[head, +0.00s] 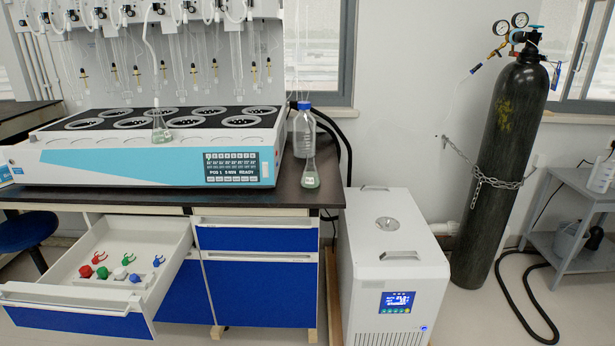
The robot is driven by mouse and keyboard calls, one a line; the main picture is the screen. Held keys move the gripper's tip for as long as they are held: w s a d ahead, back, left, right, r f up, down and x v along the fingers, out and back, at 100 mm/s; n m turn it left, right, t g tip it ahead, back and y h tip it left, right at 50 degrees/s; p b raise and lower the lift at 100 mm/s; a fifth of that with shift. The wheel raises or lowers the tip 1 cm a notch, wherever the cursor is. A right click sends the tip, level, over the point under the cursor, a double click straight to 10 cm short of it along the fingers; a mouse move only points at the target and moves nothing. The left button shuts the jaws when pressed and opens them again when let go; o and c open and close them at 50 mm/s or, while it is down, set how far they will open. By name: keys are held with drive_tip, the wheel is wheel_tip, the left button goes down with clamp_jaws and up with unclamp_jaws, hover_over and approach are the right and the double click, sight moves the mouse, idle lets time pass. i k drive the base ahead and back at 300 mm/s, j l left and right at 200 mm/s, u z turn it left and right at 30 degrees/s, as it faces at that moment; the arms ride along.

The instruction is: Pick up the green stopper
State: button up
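The green stopper (102,272) lies in the open white drawer (168,250) at the lower left of the head view. It stands in a row between a red stopper (85,271) and a white stopper (119,273), with a blue stopper (135,278) at the right end. A green clip (128,259) lies behind the row. My gripper is not in view.
A red clip (98,257) and a blue clip (158,260) also lie in the drawer. Above it, the bench carries a distiller (100,168), a bottle (304,135) and a flask (310,178). A white chiller (390,260) and a chained black cylinder (503,170) stand at the right.

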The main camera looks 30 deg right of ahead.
sight(102, 272)
drive_tip(key=i+j, duration=0.2)
drive_tip(key=i, duration=0.3)
drive_tip(key=i+j+u, duration=0.15)
drive_tip(key=i, duration=0.3)
drive_tip(key=i+j, duration=0.15)
drive_tip(key=i, duration=0.35)
